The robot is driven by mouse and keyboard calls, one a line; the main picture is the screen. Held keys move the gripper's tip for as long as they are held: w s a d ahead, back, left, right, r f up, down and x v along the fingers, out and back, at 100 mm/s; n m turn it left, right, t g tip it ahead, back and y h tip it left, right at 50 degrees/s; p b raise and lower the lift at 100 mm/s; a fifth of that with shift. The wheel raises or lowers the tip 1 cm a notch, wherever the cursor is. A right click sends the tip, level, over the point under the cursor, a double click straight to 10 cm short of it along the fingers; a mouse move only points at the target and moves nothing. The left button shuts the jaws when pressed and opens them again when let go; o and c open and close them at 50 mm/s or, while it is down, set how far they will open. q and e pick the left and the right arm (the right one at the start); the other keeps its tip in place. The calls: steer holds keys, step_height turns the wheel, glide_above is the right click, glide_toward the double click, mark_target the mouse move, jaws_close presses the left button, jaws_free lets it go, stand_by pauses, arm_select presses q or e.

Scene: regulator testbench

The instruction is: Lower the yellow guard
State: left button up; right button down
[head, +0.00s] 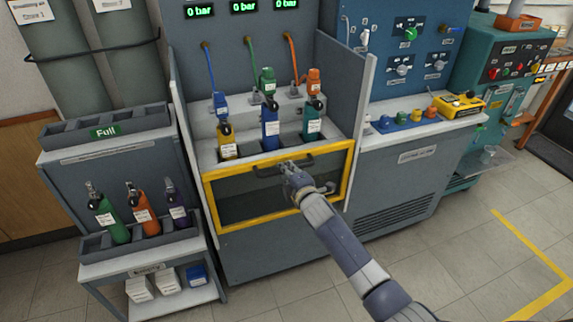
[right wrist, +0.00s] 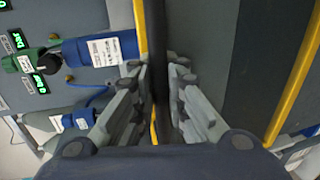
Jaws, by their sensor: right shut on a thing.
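The yellow guard (head: 240,205) is a dark panel in a yellow frame on the front of the grey testbench, with its top edge below the cylinder tops. Its dark handle (head: 266,173) lies along the top edge. My right gripper (head: 290,168) is at this handle and shut on it. In the right wrist view the handle (right wrist: 157,45) runs as a dark bar between the two fingers, and yellow frame edges of the guard (right wrist: 297,70) show at both sides. My left gripper is not in view.
Blue, yellow and teal cylinders, among them a blue one (head: 270,130), stand in the bench behind the guard. A cart (head: 130,165) with more cylinders is at the left. A side wall (head: 368,110) flanks the bay. The floor in front is clear.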

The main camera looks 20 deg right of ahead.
steer(key=shift+f+b, duration=0.55)
steer(key=shift+f, duration=0.8)
steer(key=c, duration=1.6)
jaws_free()
steer(key=shift+s+r, duration=0.1)
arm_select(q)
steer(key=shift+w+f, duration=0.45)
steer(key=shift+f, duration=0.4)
arm_select(e)
steer(key=v, duration=1.2)
